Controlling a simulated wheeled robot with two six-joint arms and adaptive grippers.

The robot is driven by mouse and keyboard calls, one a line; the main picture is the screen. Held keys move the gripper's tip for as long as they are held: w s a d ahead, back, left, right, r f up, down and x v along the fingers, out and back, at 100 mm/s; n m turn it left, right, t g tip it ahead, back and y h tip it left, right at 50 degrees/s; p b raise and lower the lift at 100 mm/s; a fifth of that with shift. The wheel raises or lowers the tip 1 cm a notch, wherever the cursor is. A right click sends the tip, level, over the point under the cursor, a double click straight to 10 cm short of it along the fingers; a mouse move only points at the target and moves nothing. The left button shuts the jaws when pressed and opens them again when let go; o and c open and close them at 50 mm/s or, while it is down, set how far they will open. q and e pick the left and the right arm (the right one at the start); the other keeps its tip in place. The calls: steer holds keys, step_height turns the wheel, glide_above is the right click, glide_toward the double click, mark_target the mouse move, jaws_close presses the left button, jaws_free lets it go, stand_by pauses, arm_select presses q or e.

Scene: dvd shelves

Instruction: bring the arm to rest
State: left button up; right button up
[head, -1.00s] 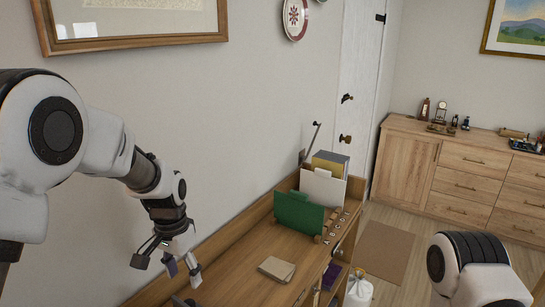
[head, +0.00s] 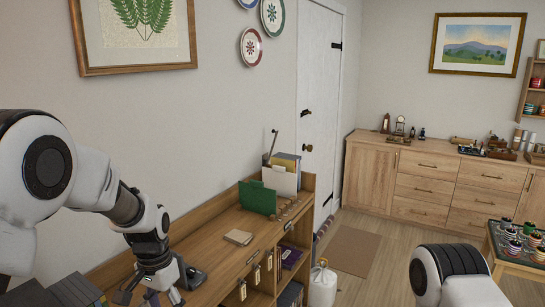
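My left arm comes in from the left, and its gripper (head: 150,297) hangs pointing down at the bottom edge, over the near end of the wooden desk (head: 212,262). Its fingers are spread apart, and the tips are partly cut off by the frame. A small purple patch shows between the fingers; I cannot tell whether it is part of the gripper. A rounded white and black link of my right arm shows at the lower right, but the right gripper is out of view.
The desk holds a tan notepad (head: 239,237), a green folder (head: 258,198) and a dark stapler-like object (head: 193,276). A white jug (head: 322,287) stands on the floor by a brown mat (head: 350,251). A wooden dresser (head: 433,185) is at the back; a low table (head: 494,248) with spools is right.

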arm_select(q)
step_height(320, 180, down, 13)
steer(key=s+a+g+b, duration=0.1)
steer(key=s+g+b, duration=0.1)
steer(key=g, duration=0.1)
steer(key=s+a+f+n+g+b, duration=0.1)
steer(key=s+f+b, duration=0.2)
steer(key=s+f, duration=1)
steer(key=s+a+f+n+b, duration=0.1)
steer(key=s+f+n+b, duration=0.1)
steer(key=s+f, duration=1.1)
steer(key=r+t, duration=0.1)
steer(key=w+r+n+t, duration=0.1)
steer(key=t, duration=0.1)
steer(key=r+t, duration=0.1)
steer(key=shift+w+a+r+n+t, duration=0.15)
steer(key=shift+w+r+n+t, duration=0.15)
steer(key=shift+w+t, duration=0.1)
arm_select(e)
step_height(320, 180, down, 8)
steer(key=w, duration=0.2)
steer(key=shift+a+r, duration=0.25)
arm_select(q)
steer(key=shift+s, duration=0.1)
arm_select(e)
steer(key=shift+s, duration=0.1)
